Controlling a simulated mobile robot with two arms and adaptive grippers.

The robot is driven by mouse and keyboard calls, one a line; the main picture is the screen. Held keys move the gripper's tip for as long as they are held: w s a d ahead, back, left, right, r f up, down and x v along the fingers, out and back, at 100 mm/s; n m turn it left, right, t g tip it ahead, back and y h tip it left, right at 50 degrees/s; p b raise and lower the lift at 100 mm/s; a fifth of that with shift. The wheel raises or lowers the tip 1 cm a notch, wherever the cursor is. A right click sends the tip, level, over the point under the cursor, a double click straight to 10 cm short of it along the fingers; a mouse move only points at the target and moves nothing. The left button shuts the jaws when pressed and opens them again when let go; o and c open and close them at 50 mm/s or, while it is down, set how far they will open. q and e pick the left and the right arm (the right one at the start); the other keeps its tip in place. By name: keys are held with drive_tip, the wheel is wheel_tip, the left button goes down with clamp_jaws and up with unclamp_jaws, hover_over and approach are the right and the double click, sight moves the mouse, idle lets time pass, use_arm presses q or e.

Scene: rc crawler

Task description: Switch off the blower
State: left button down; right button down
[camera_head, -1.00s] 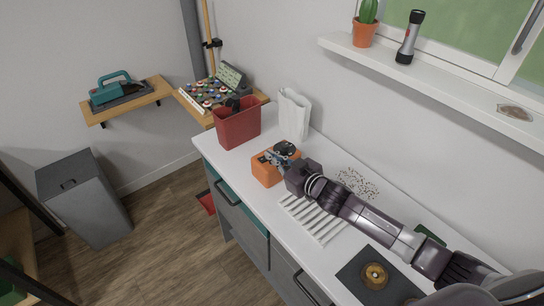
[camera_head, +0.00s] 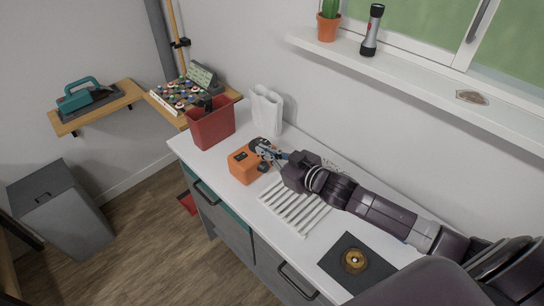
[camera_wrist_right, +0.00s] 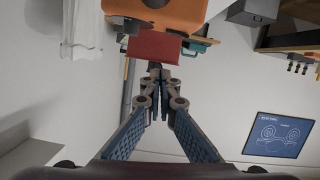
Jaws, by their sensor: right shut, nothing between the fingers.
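The blower appears to be the orange box-shaped device (camera_head: 243,166) with black parts on top, standing on the white counter. My right gripper (camera_head: 266,151) is at the upper right side of it, with its fingers shut and empty. In the right wrist view the shut fingertips (camera_wrist_right: 155,72) point towards the orange body (camera_wrist_right: 160,14) at the top of the picture. I cannot tell whether they touch it. The blower's switch and its setting cannot be made out. My left gripper is not in view.
A red bin (camera_head: 211,126) and a white bag (camera_head: 267,108) stand behind the blower. A white slatted rack (camera_head: 293,208) lies under my right arm. A dark mat (camera_head: 340,264) holds a brass round part (camera_head: 354,261). A window sill (camera_head: 430,85) runs above the counter.

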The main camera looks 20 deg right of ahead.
drive_tip(key=v, duration=0.3)
drive_tip(key=shift+r, duration=0.1)
idle(0.5)
